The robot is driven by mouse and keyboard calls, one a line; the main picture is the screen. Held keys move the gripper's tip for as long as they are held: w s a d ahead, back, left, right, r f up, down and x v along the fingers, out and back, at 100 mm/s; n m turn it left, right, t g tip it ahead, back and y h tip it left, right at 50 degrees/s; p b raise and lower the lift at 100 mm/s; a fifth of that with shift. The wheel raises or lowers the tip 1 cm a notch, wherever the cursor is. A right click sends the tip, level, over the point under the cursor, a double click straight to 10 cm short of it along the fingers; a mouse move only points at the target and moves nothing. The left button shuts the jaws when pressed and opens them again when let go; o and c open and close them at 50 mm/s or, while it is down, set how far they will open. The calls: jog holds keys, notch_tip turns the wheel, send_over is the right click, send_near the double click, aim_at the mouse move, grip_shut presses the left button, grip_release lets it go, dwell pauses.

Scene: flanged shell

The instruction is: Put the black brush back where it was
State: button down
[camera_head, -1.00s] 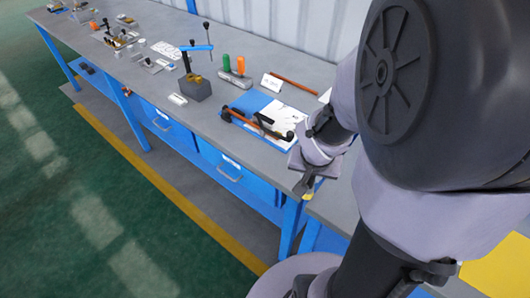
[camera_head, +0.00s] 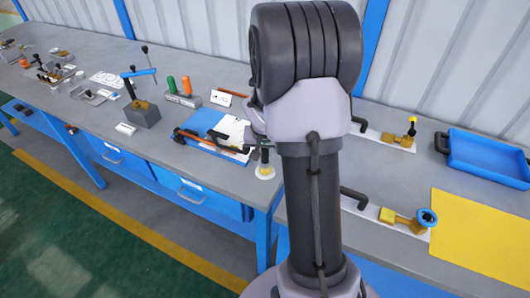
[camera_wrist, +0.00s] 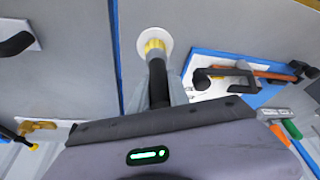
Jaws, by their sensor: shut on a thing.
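The black brush (camera_wrist: 157,82) has a dark handle and yellow bristles. My gripper (camera_wrist: 165,97) is shut on its handle, and the bristles point away from the gripper. The bristle end lies over a white round spot (camera_wrist: 166,38) on the grey bench top; I cannot tell whether it touches. In the head view the brush (camera_head: 264,157) hangs about upright above the same white spot (camera_head: 265,176), near the bench's front edge. My arm hides most of the gripper there.
A blue board (camera_head: 206,122) with white paper and a black and orange tool lies just left of the brush. Right of my arm are two black-handled fixtures, a blue tray (camera_head: 488,160) and a yellow mat (camera_head: 480,235). A seam (camera_wrist: 115,30) runs near the spot.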

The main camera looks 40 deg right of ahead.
jog(key=shift+f+b, duration=0.2)
jog(key=shift+b, duration=0.1)
jog(key=c, duration=1.3)
grip_release()
jog(key=shift+r, duration=0.1)
jog(key=shift+o, duration=0.2)
